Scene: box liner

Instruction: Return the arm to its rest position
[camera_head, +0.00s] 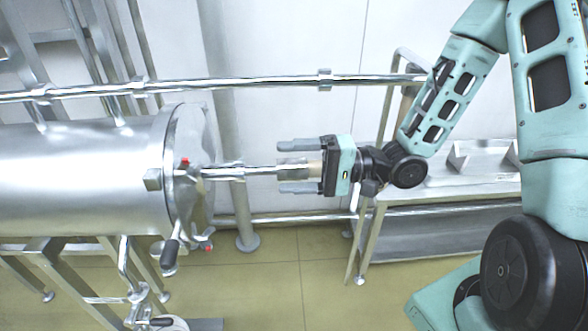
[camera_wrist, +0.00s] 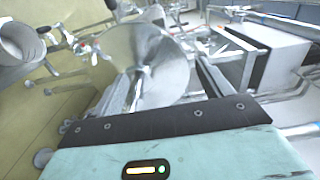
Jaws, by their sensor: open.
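My gripper (camera_head: 290,167) is at the middle of the head view, pointing left. Its two grey fingers are spread apart. A metal rod (camera_head: 240,171) sticks out from the round end plate (camera_head: 190,165) of a steel cylinder (camera_head: 85,180), and its end lies between the open fingers in this view. I cannot tell whether the fingers touch it. My arm reaches out from the right, bent at the elbow. In the wrist view the end plate (camera_wrist: 158,60) and rod (camera_wrist: 137,85) show ahead of the gripper's housing; the fingers are hidden there.
A long rail (camera_head: 270,82) runs behind the arm. A metal bench (camera_head: 440,195) stands behind and right of the gripper. The floor (camera_head: 290,270) below the gripper is clear.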

